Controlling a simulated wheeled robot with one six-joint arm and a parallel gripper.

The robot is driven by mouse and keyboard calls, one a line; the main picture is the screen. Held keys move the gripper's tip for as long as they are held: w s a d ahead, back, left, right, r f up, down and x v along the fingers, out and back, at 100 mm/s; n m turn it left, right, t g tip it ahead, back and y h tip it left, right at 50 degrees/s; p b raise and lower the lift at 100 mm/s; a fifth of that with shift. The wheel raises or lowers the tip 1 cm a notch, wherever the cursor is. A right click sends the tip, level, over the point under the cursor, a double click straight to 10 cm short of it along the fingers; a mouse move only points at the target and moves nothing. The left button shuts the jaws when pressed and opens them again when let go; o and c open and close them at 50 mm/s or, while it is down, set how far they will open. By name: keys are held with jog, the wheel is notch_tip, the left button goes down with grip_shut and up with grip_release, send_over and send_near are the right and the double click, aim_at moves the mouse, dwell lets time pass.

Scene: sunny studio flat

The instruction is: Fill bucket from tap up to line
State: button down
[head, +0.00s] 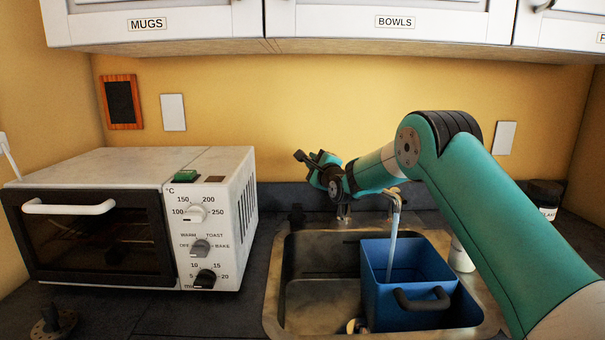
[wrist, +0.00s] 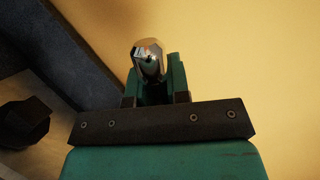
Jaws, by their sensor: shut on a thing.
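A blue bucket (head: 411,306) with a dark handle stands upright in the right part of the sink (head: 311,300). The tap spout (head: 393,193) is above it, and a stream of water (head: 391,245) runs down into the bucket. The water level and any fill line cannot be made out. My gripper (head: 325,172) is behind the sink at the tap, left of the spout. In the wrist view, my gripper (wrist: 153,78) is shut on a shiny metal knob, seemingly the tap handle (wrist: 148,58). My arm hides part of the counter at right.
A white toaster oven (head: 226,220) stands on the counter left of the sink. Cupboards labelled MUGS (head: 200,25) and BOWLS hang above. A white container (head: 461,256) is right of the bucket, and a dark jar (head: 546,192) stands at far right.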

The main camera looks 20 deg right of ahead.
jog(key=shift+d+f, duration=0.1)
jog(key=shift+d, duration=0.15)
jog(key=c, duration=1.2)
grip_release()
jog(key=shift+o, duration=0.5)
jog(key=shift+a, duration=0.15)
jog(key=shift+s, duration=0.1)
jog(key=s+d+f+b, duration=0.1)
jog(key=s+b, duration=0.4)
jog(key=s, duration=1.2)
jog(key=shift+d+f, duration=0.15)
jog(key=shift+f, duration=0.35)
